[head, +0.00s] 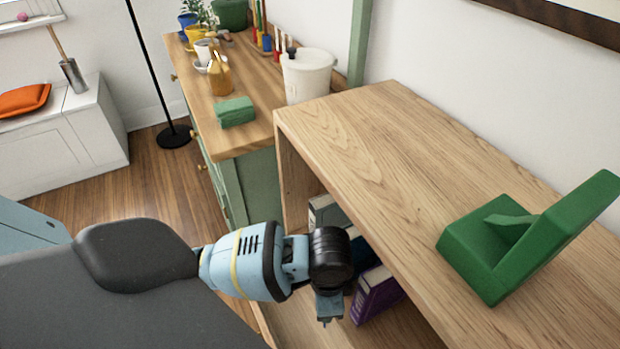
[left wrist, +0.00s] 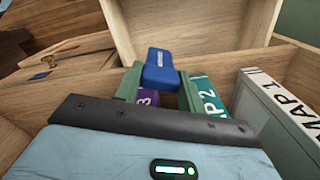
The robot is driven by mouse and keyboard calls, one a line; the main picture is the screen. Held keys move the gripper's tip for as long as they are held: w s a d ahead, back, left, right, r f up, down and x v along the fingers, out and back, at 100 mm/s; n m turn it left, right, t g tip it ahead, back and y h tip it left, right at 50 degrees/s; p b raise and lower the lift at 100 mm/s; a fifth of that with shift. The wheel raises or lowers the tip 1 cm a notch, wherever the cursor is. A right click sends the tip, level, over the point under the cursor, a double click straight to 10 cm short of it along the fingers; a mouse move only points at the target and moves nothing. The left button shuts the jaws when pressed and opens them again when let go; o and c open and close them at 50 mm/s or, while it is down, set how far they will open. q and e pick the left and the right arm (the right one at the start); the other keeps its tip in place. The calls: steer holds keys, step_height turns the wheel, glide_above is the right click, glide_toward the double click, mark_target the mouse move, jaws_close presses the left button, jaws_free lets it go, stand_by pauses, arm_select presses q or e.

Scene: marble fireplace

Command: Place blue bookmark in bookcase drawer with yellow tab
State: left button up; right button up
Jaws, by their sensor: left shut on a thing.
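My left gripper (head: 328,308) is low at the open front of the wooden bookcase (head: 390,130). In the left wrist view its two greenish fingers (left wrist: 158,88) are shut on the blue bookmark (left wrist: 160,66), a small blue piece with pale lettering. The bookmark sticks out beyond the fingertips; I cannot make it out in the head view. A drawer front (left wrist: 60,62) with a brass knob shows at the left of the wrist view. A small blue tab (left wrist: 39,76) and an orange-yellow tab (left wrist: 70,48) lie near the knob. My right gripper is out of view.
Books stand inside the bookcase: a purple one (head: 375,293), a teal one (left wrist: 208,94) and a grey one (left wrist: 270,110). A green stand (head: 520,240) sits on top. A green cabinet (head: 258,185) holding pots and a white bucket (head: 308,78) stands beyond.

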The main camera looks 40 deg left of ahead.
arm_select(q)
steer(key=w+a, duration=0.3)
steer(key=a, duration=0.4)
step_height(320, 180, down, 7)
steer(key=b, duration=0.3)
steer(key=shift+s+d+f, duration=0.15)
steer(key=shift+d, duration=0.15)
steer(key=shift+f, duration=0.1)
step_height(320, 180, down, 4)
steer(key=shift+f+b, duration=0.25)
steer(key=shift+b, duration=0.65)
steer(key=shift+f, duration=0.15)
steer(key=o, duration=0.7)
steer(key=shift+c, duration=0.2)
